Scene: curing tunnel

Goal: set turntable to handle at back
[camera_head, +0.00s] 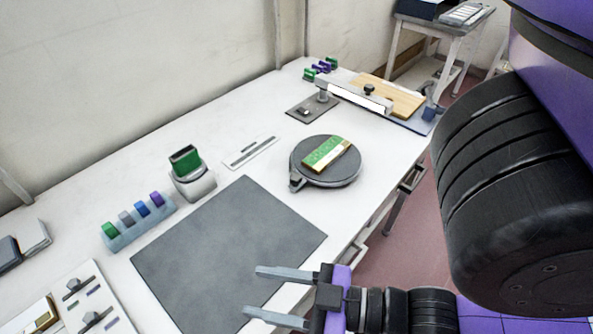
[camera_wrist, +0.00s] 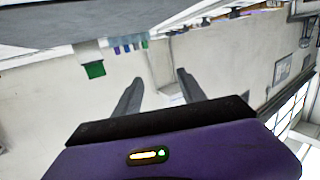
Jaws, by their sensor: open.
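The turntable (camera_head: 345,181) is a dark grey round disc on the white bench, right of the centre in the head view. Its short handle (camera_head: 295,183) sticks out at the disc's lower left edge. A green and cream block (camera_head: 328,154) lies on top of the disc. My gripper (camera_head: 258,292) is open and empty, above the near edge of the grey mat, in front of the turntable and apart from it. Its two fingers also show in the wrist view (camera_wrist: 158,88), with nothing between them. The turntable is not seen in the wrist view.
A grey mat (camera_head: 230,250) covers the bench middle. Left of it stand a rack (camera_head: 140,226) of coloured pieces and a holder (camera_head: 195,184) with a green piece. A fixture with a wooden board (camera_head: 398,98) stands beyond the turntable. The wall (camera_head: 130,70) closes the back.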

